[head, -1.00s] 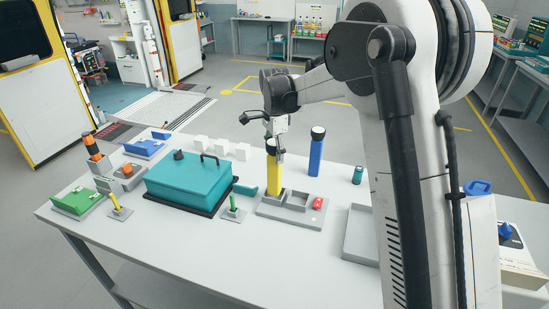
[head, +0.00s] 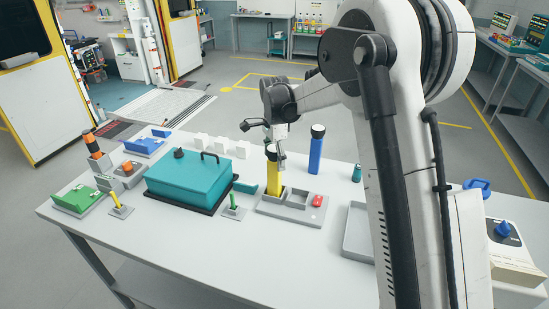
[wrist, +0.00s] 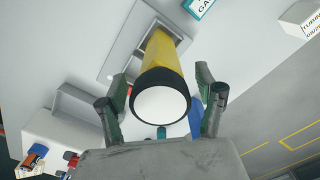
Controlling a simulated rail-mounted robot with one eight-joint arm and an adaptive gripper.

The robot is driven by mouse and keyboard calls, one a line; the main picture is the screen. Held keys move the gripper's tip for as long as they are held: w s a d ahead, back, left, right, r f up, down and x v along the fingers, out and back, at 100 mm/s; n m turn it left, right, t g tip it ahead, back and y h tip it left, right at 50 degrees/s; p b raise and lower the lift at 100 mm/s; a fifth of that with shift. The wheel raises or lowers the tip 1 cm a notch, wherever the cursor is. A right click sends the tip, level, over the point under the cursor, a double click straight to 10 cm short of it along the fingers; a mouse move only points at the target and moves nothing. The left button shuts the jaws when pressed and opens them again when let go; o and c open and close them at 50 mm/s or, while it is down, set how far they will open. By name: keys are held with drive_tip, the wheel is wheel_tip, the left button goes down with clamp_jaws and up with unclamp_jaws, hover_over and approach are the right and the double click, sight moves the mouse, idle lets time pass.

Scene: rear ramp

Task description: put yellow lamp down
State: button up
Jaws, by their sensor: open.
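The yellow lamp (head: 273,178) stands upright in the left part of a grey tray (head: 300,213) on the table, its black and white head on top. In the wrist view the lamp (wrist: 166,60) lies between my two fingers, with its white lens facing the camera. My gripper (head: 277,157) is at the lamp's upper end. In the wrist view my gripper (wrist: 164,100) is open, its fingers on either side of the lamp's head with gaps between. The lamp's foot sits in the tray's recess.
A blue lamp (head: 316,150) stands behind the tray. A red item (head: 317,201) sits in its right end. A teal case (head: 188,180) is close on the left, and a small teal can (head: 357,173) is to the right. The table's front is clear.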

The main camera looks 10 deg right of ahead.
drive_tip(key=shift+r, duration=0.15)
wheel_tip(320, 180, up, 12)
drive_tip(key=shift+f+b, duration=0.1)
drive_tip(key=shift+b, duration=0.65)
drive_tip(key=shift+s+r, duration=0.15)
drive_tip(key=shift+r, duration=0.1)
drive_tip(key=s+d+r+n+t, duration=0.2)
drive_tip(key=s+d+r+n, duration=0.15)
drive_tip(key=s, duration=0.65)
drive_tip(key=s+d+r+n+t, duration=0.2)
drive_tip(key=s+r+n, duration=0.15)
drive_tip(key=s, duration=0.75)
drive_tip(key=s+d+f+n+t, duration=0.1)
drive_tip(key=s+f+n, duration=0.2)
drive_tip(key=s, duration=0.5)
drive_tip(key=s+d+f+n+t, duration=0.1)
drive_tip(key=s+f+n, duration=0.3)
drive_tip(key=s, duration=0.5)
drive_tip(key=shift+f+n+t, duration=0.3)
drive_tip(key=shift+f+t, duration=0.15)
drive_tip(key=shift+t, duration=0.15)
